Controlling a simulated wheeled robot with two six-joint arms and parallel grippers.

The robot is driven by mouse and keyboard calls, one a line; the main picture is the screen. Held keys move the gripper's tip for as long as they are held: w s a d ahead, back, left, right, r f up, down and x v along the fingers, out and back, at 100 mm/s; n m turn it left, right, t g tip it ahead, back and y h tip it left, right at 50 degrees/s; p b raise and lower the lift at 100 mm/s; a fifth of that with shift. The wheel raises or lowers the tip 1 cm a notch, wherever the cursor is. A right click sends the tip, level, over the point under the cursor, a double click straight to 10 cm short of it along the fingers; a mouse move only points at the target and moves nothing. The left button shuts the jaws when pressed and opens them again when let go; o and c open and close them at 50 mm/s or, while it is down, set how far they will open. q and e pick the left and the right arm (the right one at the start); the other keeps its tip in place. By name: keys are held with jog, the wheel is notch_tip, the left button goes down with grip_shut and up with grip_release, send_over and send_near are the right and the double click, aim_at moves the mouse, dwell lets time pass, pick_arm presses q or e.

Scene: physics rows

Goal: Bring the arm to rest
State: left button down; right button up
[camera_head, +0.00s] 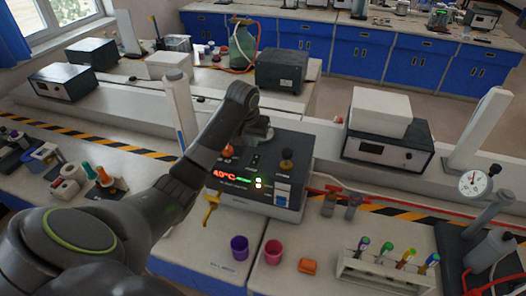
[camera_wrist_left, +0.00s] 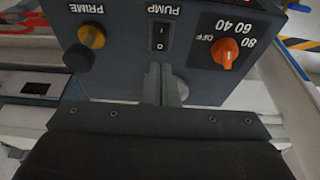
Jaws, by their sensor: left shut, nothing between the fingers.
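My left arm reaches in from the left in the head view, and its gripper (camera_head: 256,138) hangs over the back of a dark control box (camera_head: 300,146). In the left wrist view the gripper's two fingers (camera_wrist_left: 172,92) are together with nothing between them. They point at the box's panel near the pump switch (camera_wrist_left: 160,37); whether they touch it I cannot tell. My right gripper is not in view.
A rack (camera_head: 388,272) of capped tubes is at front right. A white-topped instrument (camera_head: 386,150) stands right of the box.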

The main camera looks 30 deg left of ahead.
pick_arm(q)
jog(key=s+d+f+m, duration=0.1)
jog(key=s+d+f, duration=0.1)
jog(key=s+f, duration=0.5)
jog(key=s+d+f+m, duration=0.1)
jog(key=s+d+f, duration=0.3)
jog(key=s, duration=0.5)
jog(key=s+d+y, duration=0.1)
jog(key=s+d, duration=0.1)
jog(key=s, duration=2)
notch_tip(320, 180, down, 33)
jog(key=a+b, duration=0.2)
jog(key=b, duration=0.6)
jog(key=s+f+g+b, duration=0.1)
jog(key=s+f+b, duration=0.2)
jog(key=s+f, duration=0.4)
jog(key=s+d+f+g+b, duration=0.1)
jog(key=s+f+b, duration=0.2)
jog(key=s+f, duration=0.5)
notch_tip(320, 180, down, 7)
jog(key=shift+s+d+f+h, duration=0.1)
jog(key=shift+s+d+h, duration=0.15)
jog(key=shift+h, duration=0.15)
